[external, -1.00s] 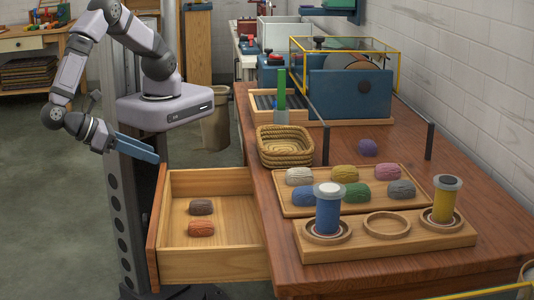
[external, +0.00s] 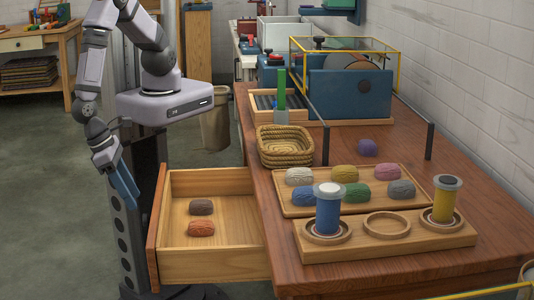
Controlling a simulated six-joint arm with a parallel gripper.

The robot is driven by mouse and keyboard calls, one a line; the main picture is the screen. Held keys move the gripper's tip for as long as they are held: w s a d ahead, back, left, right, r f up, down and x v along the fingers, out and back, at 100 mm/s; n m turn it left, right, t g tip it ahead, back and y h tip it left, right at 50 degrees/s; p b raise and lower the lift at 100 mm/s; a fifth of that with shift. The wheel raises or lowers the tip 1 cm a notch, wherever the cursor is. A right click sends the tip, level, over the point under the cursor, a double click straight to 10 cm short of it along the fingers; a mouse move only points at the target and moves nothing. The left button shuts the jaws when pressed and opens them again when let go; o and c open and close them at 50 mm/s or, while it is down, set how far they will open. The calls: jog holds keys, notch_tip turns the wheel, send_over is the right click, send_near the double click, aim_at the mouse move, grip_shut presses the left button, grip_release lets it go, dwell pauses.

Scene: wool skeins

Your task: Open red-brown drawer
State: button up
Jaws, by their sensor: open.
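The red-brown drawer (external: 208,266) is pulled well out from the left side of the wooden table. Its red-brown front panel (external: 155,232) faces left, and its handle is hidden from this camera. Inside lie a dark brown skein (external: 201,207) and an orange-brown skein (external: 201,229), apart from the walls. My gripper (external: 128,196) is open and empty. It points downward with its blue fingers to the left of the drawer front in the picture, and it looks apart from the drawer.
The table (external: 400,272) bears a tray of several skeins (external: 290,209), a spool holder (external: 385,245) with blue and yellow spools, a wicker basket (external: 285,147) and a blue machine (external: 345,95). Two dark posts stand on the table. Floor at the left is clear.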

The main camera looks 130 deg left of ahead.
jog(key=x, duration=0.6)
jog(key=shift+f, duration=0.4)
jog(key=shift+w+a, duration=0.1)
